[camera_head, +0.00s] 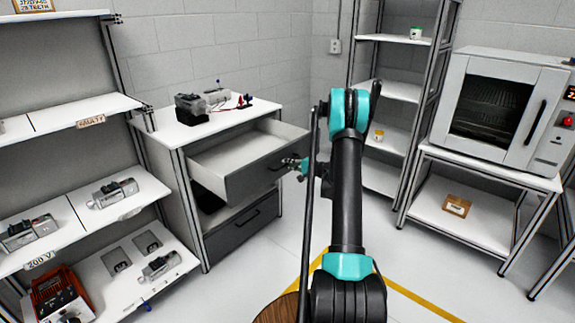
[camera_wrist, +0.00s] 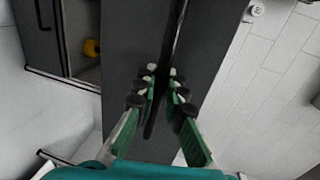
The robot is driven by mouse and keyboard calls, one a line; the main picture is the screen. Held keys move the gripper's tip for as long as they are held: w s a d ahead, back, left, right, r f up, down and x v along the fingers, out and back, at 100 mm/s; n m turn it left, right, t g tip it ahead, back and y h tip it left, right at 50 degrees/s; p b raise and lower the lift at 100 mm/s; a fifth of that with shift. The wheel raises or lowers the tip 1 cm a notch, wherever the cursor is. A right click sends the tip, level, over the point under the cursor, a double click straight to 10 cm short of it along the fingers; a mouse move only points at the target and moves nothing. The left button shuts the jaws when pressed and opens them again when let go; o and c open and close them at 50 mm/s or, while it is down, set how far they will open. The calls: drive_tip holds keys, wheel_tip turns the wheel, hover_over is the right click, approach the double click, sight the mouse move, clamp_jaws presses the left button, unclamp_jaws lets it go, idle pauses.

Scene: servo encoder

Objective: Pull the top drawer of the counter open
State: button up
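The counter (camera_head: 160,141) has a white top and dark drawer fronts. Its top drawer (camera_head: 268,172) stands pulled well out, with its white inside showing and looking empty. In the wrist view the dark drawer front (camera_wrist: 122,75) fills the middle, with a black bar handle (camera_wrist: 180,28) crossing it. My gripper (camera_wrist: 162,75) is at this handle, one finger on each side, and looks closed on the bar. In the head view my gripper (camera_head: 292,164) is at the front of the top drawer, partly hidden by my arm.
The lower drawer (camera_head: 240,228) is shut, with an open gap above it. Devices (camera_head: 192,107) stand on the counter top. Shelves with motors (camera_head: 115,192) are at left. A rack (camera_head: 398,90) and an oven (camera_head: 492,108) on a table are at right. Floor before the counter is clear.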

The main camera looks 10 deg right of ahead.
drive_tip(key=o, duration=0.5)
drive_tip(key=shift+c, duration=0.2)
drive_tip(key=shift+s+d, duration=0.1)
drive_tip(key=v, duration=1.1)
drive_tip(key=shift+s+d, duration=0.2)
drive_tip(key=shift+s, duration=0.1)
drive_tip(key=s+a+r+n+g+h, duration=0.2)
drive_tip(key=s+a+r+n+g, duration=0.1)
drive_tip(key=s+a, duration=0.5)
drive_tip(key=s+a+r+n+g+h, duration=0.1)
drive_tip(key=s+a+r+n+g, duration=0.15)
drive_tip(key=s+a, duration=0.55)
drive_tip(key=s+f+n+g+h, duration=0.1)
drive_tip(key=s+n+h, duration=0.1)
drive_tip(key=s, duration=1)
drive_tip(key=s+d+f+n+g+h, duration=0.1)
drive_tip(key=s+f+n+g+h, duration=0.1)
drive_tip(key=s, duration=1.1)
drive_tip(key=shift+s+f+n+h, duration=0.25)
drive_tip(key=shift+n+h, duration=0.4)
drive_tip(key=shift+h, duration=0.45)
